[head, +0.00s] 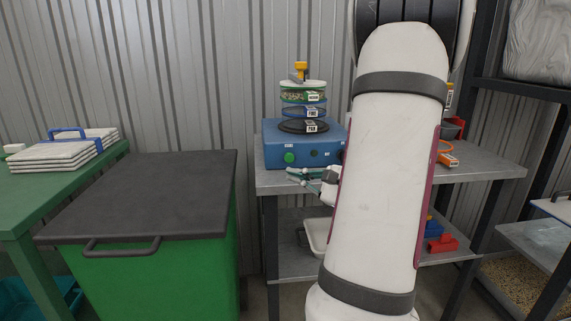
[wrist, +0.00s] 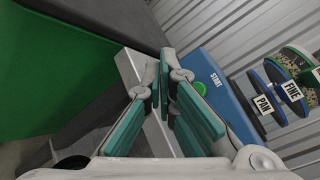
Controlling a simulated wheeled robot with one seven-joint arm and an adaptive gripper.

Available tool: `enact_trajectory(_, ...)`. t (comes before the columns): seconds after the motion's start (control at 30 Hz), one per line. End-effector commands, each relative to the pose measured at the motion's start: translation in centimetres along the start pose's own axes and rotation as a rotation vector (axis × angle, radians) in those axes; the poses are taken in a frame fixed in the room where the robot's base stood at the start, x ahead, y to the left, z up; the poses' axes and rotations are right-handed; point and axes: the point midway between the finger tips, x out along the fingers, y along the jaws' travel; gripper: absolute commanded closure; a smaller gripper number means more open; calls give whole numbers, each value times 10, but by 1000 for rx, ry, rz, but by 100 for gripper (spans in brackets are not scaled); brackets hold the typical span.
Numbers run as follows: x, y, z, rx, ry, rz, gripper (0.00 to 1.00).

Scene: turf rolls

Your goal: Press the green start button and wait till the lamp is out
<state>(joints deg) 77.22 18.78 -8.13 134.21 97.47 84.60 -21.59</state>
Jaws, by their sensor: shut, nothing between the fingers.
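The blue sieve shaker (head: 276,148) stands on a grey metal bench, with a stack of labelled sieves (head: 304,111) on top. Its green start button (head: 289,157) is on the front face, at the left; in the wrist view the button (wrist: 201,88) sits by the START label, right of my fingers. A smaller round green spot (head: 312,153) is right of the button; I cannot tell whether it is the lamp or lit. My gripper (head: 290,174) is shut and empty, just in front of and below the button, apparently apart from it.
A green bin with a dark lid (head: 150,190) stands left of the bench (head: 480,168). Red and blue items lie on the lower shelf. A corrugated wall is behind.

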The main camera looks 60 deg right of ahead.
Motion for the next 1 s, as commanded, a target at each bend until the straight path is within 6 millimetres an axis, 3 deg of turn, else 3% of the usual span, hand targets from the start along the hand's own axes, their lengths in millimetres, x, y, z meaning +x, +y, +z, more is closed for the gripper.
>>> enact_trajectory(0.37,5,-3,-2,-1,-2,4,100)
enact_trajectory(1.0,56,-39,-39,-2,-3,4,100)
